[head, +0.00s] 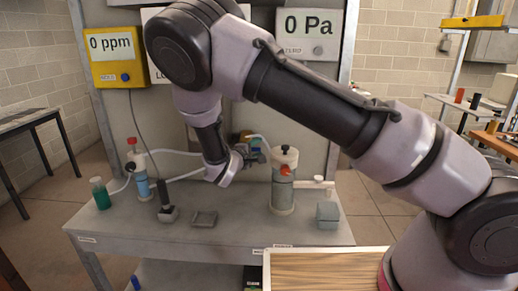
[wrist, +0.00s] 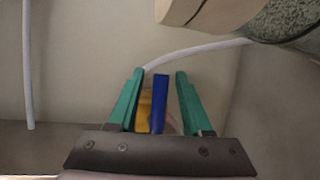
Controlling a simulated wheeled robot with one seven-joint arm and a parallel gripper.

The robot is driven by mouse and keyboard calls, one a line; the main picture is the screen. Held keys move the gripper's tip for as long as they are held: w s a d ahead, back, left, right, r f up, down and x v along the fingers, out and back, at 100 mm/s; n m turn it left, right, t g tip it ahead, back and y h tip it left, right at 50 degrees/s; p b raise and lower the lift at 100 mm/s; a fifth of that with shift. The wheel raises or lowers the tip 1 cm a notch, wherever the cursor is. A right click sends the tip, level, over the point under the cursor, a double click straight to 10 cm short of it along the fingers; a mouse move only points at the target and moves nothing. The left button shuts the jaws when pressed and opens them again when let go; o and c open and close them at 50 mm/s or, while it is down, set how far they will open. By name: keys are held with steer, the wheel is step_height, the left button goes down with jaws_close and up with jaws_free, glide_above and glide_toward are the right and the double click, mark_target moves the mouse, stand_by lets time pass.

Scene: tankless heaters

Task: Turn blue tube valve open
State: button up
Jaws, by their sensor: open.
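My gripper (wrist: 160,74) is open in the wrist view, with its two green fingers apart. An upright blue bar (wrist: 159,103), which looks like the blue tube valve's handle, stands between the fingers. I see a gap on each side of it, wider on the right. A yellow part (wrist: 144,110) lies just left of the blue bar, also between the fingers. The lower end of the bar is hidden by the gripper body. In the head view, my arm reaches down behind the bench top, and its wrist hides most of the valve area.
A clear cylinder (head: 283,190) with a red part stands right of my wrist on the grey bench (head: 245,225). A red-capped tube (head: 140,172) and a green bottle (head: 100,194) stand left. White tubing (wrist: 200,48) runs just beyond my fingertips.

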steer(key=shift+w+d+f, duration=0.15)
steer(key=shift+w+d, duration=0.1)
steer(key=shift+w, duration=0.4)
jaws_close()
steer(key=a+r+n+t, duration=0.4)
steer(key=r+n+t, duration=0.1)
steer(key=n, duration=1.1)
steer(key=shift+r+n+t+y, duration=0.2)
steer(key=shift+n+t+y, duration=0.2)
steer(key=shift+t, duration=0.4)
